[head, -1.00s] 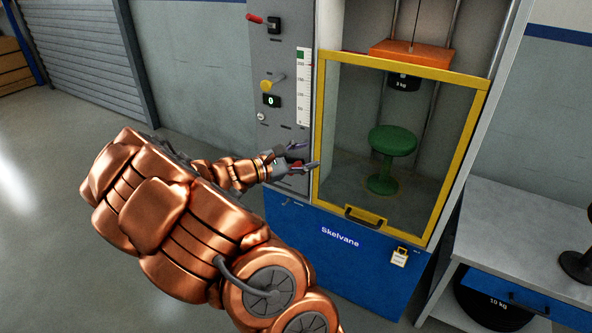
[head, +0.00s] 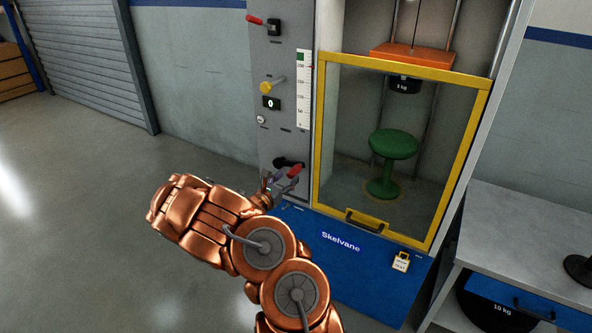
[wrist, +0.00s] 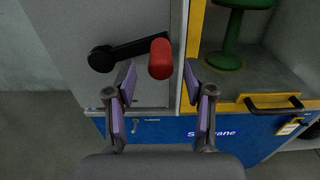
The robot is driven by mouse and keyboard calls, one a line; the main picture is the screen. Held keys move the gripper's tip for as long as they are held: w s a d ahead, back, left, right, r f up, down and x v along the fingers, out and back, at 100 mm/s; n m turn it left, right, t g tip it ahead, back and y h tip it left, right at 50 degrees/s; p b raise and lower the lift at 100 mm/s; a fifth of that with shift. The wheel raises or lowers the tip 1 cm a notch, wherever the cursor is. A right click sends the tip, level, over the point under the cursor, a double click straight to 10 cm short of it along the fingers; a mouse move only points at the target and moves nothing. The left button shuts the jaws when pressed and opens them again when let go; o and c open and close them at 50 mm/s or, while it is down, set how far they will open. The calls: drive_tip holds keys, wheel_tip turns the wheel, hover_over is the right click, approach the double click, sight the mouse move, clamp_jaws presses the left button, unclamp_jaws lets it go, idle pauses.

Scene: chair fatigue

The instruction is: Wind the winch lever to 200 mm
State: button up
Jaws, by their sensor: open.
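The winch lever is a black crank (wrist: 125,52) with a red grip (wrist: 160,58) on the lower grey panel of the cabinet. In the head view its red grip (head: 294,171) shows just beyond my gripper (head: 281,183). In the wrist view the crank arm lies nearly level, with the grip at its right end. My gripper (wrist: 162,88) is open, its purple-padded fingers spread to either side, with the red grip ahead of the gap between them. I cannot tell that the fingers touch it. A white height scale (head: 304,90) stands on the panel above; its fine marks are too small to read.
A yellow-framed guard (head: 317,130) covers a green stool (head: 392,145), below an orange carriage (head: 412,55) and black weight (head: 404,86). The panel has a red-handled switch (head: 273,27), yellow knob (head: 267,86) and display reading 0 (head: 271,104). A grey workbench (head: 515,230) stands right.

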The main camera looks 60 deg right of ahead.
sight(300, 165)
drive_tip(key=shift+d+p, duration=0.4)
drive_tip(key=shift+d, duration=2.6)
drive_tip(key=shift+c, duration=0.2)
drive_tip(key=shift+w, duration=0.1)
clamp_jaws()
